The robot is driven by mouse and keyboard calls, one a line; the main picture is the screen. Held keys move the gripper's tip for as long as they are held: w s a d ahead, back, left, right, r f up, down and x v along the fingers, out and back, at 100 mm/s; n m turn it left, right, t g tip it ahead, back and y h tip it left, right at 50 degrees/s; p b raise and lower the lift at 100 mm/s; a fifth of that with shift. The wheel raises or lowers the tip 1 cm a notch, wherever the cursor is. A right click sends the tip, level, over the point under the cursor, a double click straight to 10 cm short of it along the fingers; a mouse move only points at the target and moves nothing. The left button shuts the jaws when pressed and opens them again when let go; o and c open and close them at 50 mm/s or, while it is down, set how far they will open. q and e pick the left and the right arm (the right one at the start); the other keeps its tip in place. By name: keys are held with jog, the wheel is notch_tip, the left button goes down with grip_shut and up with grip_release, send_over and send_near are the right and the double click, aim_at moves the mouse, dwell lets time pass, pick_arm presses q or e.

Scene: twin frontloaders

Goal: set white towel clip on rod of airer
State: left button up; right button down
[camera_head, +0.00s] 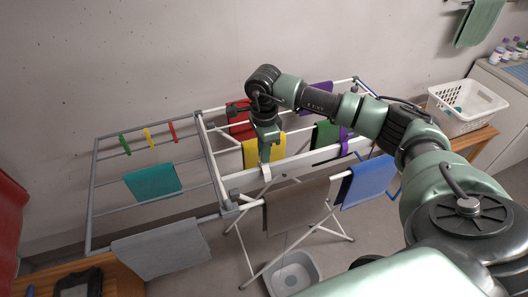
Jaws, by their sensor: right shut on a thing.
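The airer (226,187) stands against the wall with its rods spread out and several cloths hanging on them. My right gripper (266,164) points down over the middle of the airer, in front of the yellow cloth. It is shut on a small white piece, which looks like the white towel clip (266,173), close to a white rod of the airer. I cannot tell whether the clip touches the rod. The gripper's fingers are small here and partly hidden by its own body. My left gripper is out of view.
Green, yellow and red clips (148,138) sit on a left rod. A teal cloth (153,182), grey cloth (162,248), brown cloth (296,206) and blue cloth (368,182) hang nearby. A basin (293,275) is below; a white basket (464,108) stands right.

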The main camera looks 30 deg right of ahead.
jog(key=shift+w+d+r+p, duration=0.1)
jog(key=shift+r+p, duration=0.4)
jog(key=shift+r, duration=0.3)
jog(key=shift+r+p, duration=1.8)
jog(key=shift+r, duration=1.6)
jog(key=shift+f, duration=0.1)
